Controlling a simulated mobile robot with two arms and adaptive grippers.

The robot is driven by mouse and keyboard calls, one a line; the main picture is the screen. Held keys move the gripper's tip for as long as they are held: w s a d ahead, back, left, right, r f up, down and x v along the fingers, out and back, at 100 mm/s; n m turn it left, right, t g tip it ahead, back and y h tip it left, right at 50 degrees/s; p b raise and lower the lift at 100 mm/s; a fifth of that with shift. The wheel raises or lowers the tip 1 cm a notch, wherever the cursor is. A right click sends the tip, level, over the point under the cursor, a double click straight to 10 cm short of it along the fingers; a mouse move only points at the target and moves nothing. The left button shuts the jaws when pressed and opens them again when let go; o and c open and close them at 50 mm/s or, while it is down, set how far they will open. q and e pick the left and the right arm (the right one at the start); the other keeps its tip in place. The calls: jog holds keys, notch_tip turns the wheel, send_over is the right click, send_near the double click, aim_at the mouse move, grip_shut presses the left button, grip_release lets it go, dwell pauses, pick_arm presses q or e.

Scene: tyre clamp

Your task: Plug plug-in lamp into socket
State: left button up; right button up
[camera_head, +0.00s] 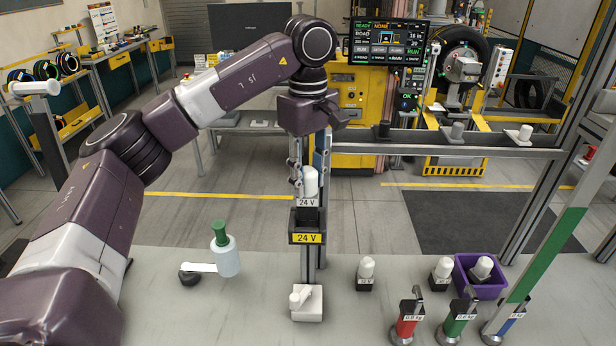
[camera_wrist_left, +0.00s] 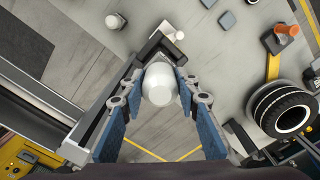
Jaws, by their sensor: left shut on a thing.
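The plug-in lamp (camera_head: 311,182) has a white dome and a dark base with a white "24 V" label. My left gripper (camera_head: 311,174) is shut on it from above and holds it upright. The socket (camera_head: 292,228) is a dark box with a yellow "24 V" label on an upright metal post. The lamp's base is directly above the socket and seems to meet its top; I cannot tell how deep it sits. In the left wrist view the white dome (camera_wrist_left: 160,84) lies between the blue finger pads. My right gripper is not in view.
More white-domed lamps (camera_head: 366,268) (camera_head: 442,268) stand on the bench to the right, one in a purple bin (camera_head: 461,285). Red, green and blue tools (camera_head: 407,322) stand in front. A white bottle with green top (camera_head: 227,255) is at left. A metal rail (camera_head: 470,153) runs behind.

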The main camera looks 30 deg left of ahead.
aim_at(308, 195)
pick_arm(q)
jog(key=shift+f, duration=0.4)
jog(key=shift+f+b, duration=1.35)
jog(key=shift+f, duration=0.45)
jog(key=o, duration=1.3)
jog(key=shift+r, duration=0.1)
notch_tip(308, 195, up, 12)
jog(key=shift+f, duration=0.1)
